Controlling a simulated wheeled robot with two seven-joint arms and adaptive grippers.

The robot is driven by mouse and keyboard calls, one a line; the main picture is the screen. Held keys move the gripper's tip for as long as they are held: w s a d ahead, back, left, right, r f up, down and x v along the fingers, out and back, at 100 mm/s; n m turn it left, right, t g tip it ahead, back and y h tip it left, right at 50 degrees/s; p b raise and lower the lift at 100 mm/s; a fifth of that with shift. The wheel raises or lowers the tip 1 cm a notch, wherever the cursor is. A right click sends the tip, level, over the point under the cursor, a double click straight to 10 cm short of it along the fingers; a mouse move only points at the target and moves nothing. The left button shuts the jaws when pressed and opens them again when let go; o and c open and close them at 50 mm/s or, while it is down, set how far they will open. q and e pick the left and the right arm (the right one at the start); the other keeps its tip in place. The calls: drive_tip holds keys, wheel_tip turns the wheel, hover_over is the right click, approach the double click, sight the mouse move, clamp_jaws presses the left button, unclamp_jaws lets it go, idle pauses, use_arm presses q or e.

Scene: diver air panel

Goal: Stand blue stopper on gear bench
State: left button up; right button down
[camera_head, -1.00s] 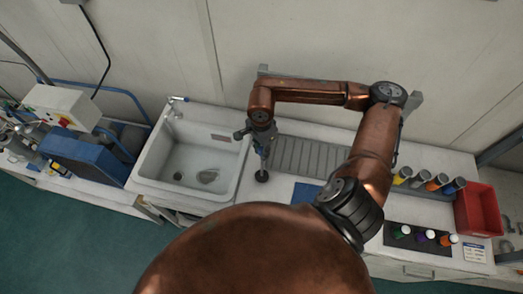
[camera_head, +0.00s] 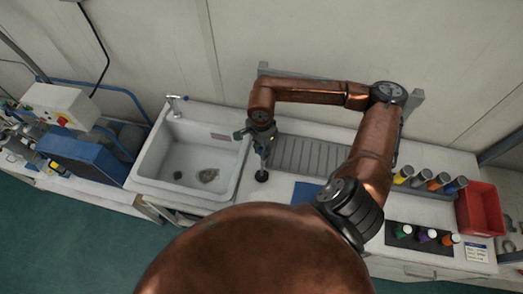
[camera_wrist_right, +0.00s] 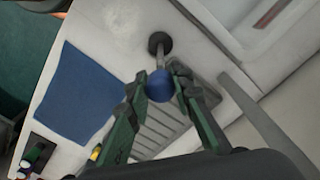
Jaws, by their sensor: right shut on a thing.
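The blue stopper shows in the right wrist view as a round blue knob (camera_wrist_right: 160,86) on a thin metal rod with a black disc at its far end. My right gripper (camera_wrist_right: 161,80) is shut on it at the knob. In the head view, my right gripper (camera_head: 262,140) is just right of the sink, with the stopper's black disc (camera_head: 261,176) below it. The disc is over the white gear bench (camera_head: 278,186); I cannot tell whether it touches. The rod looks about upright. My left gripper is not in view.
The white sink (camera_head: 190,158) is close on the left. A grey ribbed drainer (camera_head: 305,155) lies to the right, with a blue mat (camera_head: 305,192) in front of it. Several coloured bottles (camera_head: 437,181) and a red bin (camera_head: 480,208) stand farther right.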

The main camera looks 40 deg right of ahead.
drive_tip(key=c, duration=1.6)
unclamp_jaws()
drive_tip(key=o, duration=0.6)
drive_tip(key=shift+c, duration=0.2)
drive_tip(key=shift+r, duration=0.1)
drive_tip(key=shift+r+p, duration=1.45)
drive_tip(key=shift+r, duration=2.95)
